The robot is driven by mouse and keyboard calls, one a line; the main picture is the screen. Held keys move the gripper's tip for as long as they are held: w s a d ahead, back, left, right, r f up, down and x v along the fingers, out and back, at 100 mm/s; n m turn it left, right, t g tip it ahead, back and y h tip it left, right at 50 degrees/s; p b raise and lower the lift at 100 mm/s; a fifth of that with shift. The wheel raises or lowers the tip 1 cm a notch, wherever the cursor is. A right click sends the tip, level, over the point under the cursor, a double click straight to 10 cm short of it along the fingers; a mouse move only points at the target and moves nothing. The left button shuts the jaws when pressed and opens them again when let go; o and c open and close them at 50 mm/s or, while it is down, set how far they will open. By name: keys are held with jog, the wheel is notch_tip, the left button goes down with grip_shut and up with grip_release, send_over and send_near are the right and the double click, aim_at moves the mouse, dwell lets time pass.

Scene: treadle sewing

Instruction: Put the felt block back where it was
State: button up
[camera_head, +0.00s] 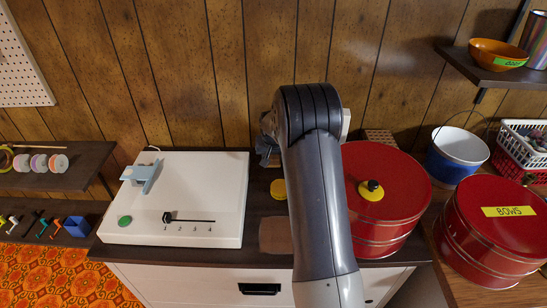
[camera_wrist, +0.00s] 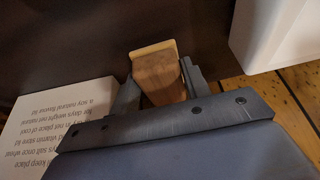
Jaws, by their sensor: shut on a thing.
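The felt block (camera_wrist: 158,75) is a brown wooden block with a pale tan layer along its far edge. In the wrist view my gripper (camera_wrist: 160,84) is shut on it, with one grey finger on each side. A dark surface lies beyond the block; I cannot tell whether the block touches it. In the head view my arm hides the block, and only a dark grey part shows left of the arm. A flat brown patch (camera_head: 275,235) lies on the dark cabinet top, left of my arm.
A white printed box (camera_wrist: 62,125) is close left of my gripper in the wrist view. In the head view a white machine base (camera_head: 195,190) stands left, a yellow disc (camera_head: 278,189) beside it, and a red round tin (camera_head: 385,180) right of my arm. Another tin (camera_head: 490,245) reads BOWS.

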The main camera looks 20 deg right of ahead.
jog(key=shift+f, duration=0.25)
jog(key=shift+f, duration=0.1)
jog(key=o, duration=1)
jog(key=shift+r, duration=0.2)
jog(key=v, duration=1.1)
jog(key=shift+s+a+r, duration=0.1)
jog(key=shift+s+r, duration=0.2)
jog(key=shift+r, duration=0.05)
